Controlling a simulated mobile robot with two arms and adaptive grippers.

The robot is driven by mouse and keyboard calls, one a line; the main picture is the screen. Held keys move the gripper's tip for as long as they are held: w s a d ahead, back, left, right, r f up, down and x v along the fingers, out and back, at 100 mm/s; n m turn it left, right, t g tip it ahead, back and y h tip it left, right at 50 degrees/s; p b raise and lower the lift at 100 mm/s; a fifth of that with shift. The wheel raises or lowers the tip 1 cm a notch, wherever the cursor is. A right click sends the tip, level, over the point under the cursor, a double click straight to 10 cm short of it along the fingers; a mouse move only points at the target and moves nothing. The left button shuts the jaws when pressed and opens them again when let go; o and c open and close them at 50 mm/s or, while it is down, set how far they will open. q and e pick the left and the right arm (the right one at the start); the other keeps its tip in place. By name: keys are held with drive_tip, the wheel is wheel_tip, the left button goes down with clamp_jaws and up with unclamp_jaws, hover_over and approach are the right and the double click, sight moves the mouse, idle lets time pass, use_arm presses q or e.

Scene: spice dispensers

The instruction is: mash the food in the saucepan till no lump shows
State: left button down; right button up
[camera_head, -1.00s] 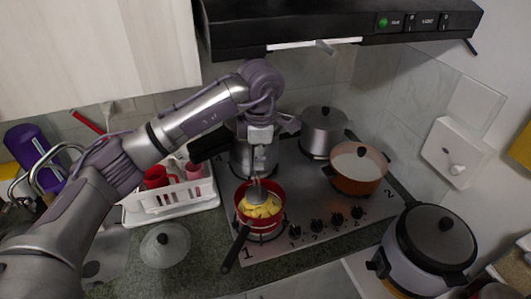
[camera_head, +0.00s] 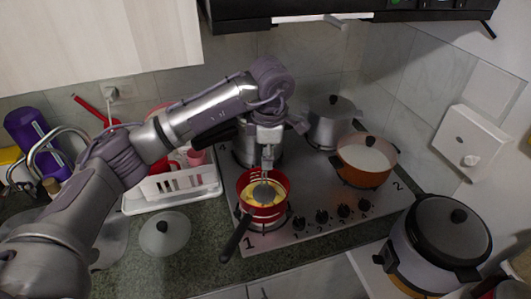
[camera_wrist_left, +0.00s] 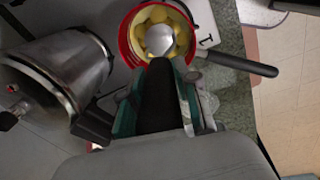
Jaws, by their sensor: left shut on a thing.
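The red saucepan (camera_head: 266,214) stands on the front left burner, its dark handle (camera_head: 237,238) pointing toward the front left. Yellow food (camera_head: 254,201) lies in it. In the wrist view the food (camera_wrist_left: 182,33) shows as separate rounded lumps. My left gripper (camera_head: 268,150) is above the saucepan, shut on a metal masher. The masher's round head (camera_head: 264,192) is inside the saucepan over the food and hides part of it. In the wrist view the masher head (camera_wrist_left: 160,40) is over the middle of the food. My right gripper does not show.
A metal pot (camera_head: 331,125) and an orange pot (camera_head: 364,165) stand on the hob (camera_head: 330,200). A steel moka-like pot (camera_wrist_left: 62,70) is close beside the gripper. A glass lid (camera_head: 165,234) lies on the counter by the white dish rack (camera_head: 180,185). A rice cooker (camera_head: 438,245) stands at the right.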

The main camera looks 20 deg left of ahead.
sight(267, 180)
use_arm(q)
drive_tip(key=shift+s+d, duration=0.25)
drive_tip(key=shift+s, duration=0.3)
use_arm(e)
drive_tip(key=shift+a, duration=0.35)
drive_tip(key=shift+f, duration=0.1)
use_arm(q)
drive_tip(key=shift+f+b, duration=0.95)
drive_tip(key=shift+f, duration=0.1)
drive_tip(key=shift+f+b, duration=1.15)
drive_tip(key=shift+f, duration=0.15)
drive_tip(key=shift+r+p, duration=0.35)
drive_tip(key=shift+r, duration=0.15)
drive_tip(key=shift+r+p, duration=0.8)
drive_tip(key=shift+r, duration=1.1)
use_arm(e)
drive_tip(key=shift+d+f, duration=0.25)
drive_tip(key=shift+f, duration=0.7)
use_arm(q)
drive_tip(key=shift+w+f, duration=0.1)
